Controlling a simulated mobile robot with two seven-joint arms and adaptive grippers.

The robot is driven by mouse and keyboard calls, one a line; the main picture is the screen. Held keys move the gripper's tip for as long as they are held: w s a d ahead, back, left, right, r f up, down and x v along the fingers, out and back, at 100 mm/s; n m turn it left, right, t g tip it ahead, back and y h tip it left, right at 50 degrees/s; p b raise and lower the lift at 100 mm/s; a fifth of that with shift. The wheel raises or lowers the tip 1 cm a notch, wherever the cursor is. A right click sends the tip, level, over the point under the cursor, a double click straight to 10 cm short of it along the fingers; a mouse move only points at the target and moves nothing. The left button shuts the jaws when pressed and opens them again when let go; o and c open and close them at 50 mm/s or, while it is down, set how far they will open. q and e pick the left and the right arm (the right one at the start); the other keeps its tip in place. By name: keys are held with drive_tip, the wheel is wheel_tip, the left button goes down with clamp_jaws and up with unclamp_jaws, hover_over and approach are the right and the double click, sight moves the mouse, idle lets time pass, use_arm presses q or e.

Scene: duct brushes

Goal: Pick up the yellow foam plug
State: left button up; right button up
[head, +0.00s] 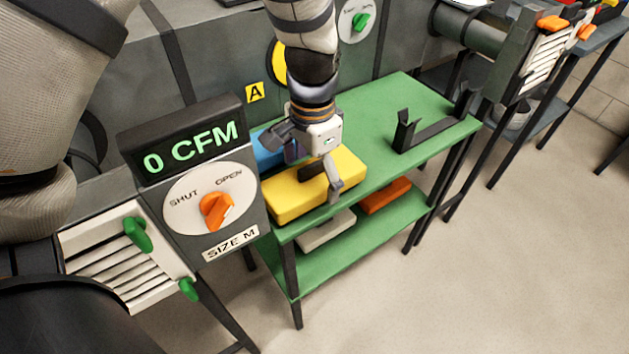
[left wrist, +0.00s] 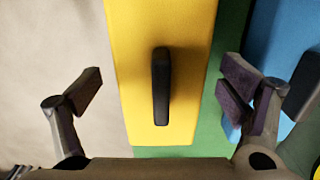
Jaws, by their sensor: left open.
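The yellow foam plug (head: 293,198) is a flat rectangular block with a black handle (head: 313,170) on top. It lies on the near left part of the green table's top (head: 383,150). My left gripper (head: 313,172) is above the plug with its fingers open. In the left wrist view the plug (left wrist: 198,100) fills the middle, and its black handle (left wrist: 161,87) stands between the two spread fingers (left wrist: 165,95), touching neither. In the head view the gripper hides part of the plug and handle. My right gripper is not in view.
A blue block (head: 266,150) lies beside the plug, behind my gripper; it is close to one finger in the left wrist view (left wrist: 283,50). A black bracket (head: 430,133) stands on the table's right. White (head: 327,229) and orange (head: 385,195) blocks lie on the lower shelf. A CFM display (head: 190,140) stands left.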

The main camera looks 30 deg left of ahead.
use_arm(q)
wheel_tip(320, 180, down, 2)
drive_tip(key=shift+f, duration=0.25)
drive_tip(key=shift+r, duration=0.1)
drive_tip(key=c, duration=1.2)
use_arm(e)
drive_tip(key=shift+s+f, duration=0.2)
use_arm(q)
drive_tip(key=shift+c, duration=0.2)
wheel_tip(320, 180, up, 13)
drive_tip(key=shift+f+p, duration=0.1)
drive_tip(key=shift+p, duration=1.05)
drive_tip(key=shift+r, duration=0.7)
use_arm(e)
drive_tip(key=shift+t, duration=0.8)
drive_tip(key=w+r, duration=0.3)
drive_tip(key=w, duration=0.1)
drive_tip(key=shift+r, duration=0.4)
use_arm(q)
drive_tip(key=shift+f, duration=0.1)
